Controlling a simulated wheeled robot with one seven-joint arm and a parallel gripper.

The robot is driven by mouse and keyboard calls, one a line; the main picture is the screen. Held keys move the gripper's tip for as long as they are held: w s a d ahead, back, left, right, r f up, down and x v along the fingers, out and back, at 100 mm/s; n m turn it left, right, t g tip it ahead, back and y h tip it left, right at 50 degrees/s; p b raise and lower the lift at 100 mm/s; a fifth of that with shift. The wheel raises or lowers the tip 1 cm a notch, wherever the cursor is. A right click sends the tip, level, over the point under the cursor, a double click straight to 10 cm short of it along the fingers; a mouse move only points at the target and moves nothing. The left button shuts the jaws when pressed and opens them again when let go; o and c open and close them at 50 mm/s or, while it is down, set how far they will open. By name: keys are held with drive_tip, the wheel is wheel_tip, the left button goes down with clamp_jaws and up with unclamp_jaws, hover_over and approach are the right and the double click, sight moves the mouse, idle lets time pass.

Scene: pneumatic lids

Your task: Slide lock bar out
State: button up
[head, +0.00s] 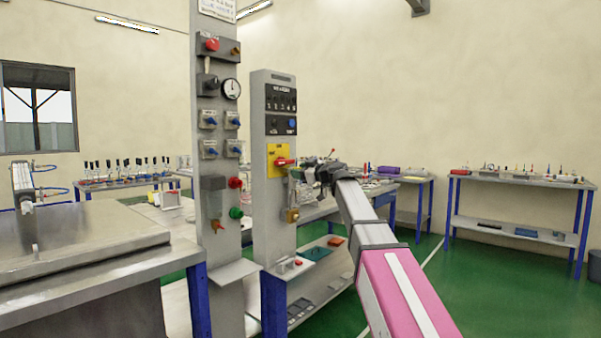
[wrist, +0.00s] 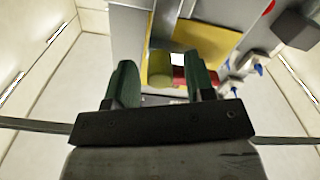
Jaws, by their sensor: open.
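A yellow plate (head: 273,150) with a red rotary handle (head: 284,162) is on the front of the grey control column. My gripper (head: 308,174) is just right of the handle, at the plate's height. In the wrist view the gripper (wrist: 161,75) is open, with one dark green finger on each side. A yellow-olive rounded piece (wrist: 160,72) and part of the red handle (wrist: 180,76) show between the fingers, with the yellow plate (wrist: 205,36) behind. I cannot tell whether the fingers touch them. The lock bar cannot be picked out for certain. A brass padlock-like piece (head: 292,215) hangs below.
A second grey column (head: 208,130) with knobs, a gauge and buttons stands to the left. A metal bench (head: 90,255) is at the left front. A bench with a shelf (head: 515,183) stands at the far right. Green floor (head: 485,290) is clear at the right front.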

clamp_jaws()
drive_tip(key=w+d, duration=0.1)
drive_tip(key=w, duration=0.1)
drive_tip(key=w+d, duration=0.2)
drive_tip(key=shift+w+d, duration=0.15)
drive_tip(key=shift+w, duration=0.05)
unclamp_jaws()
drive_tip(key=v, duration=1.1)
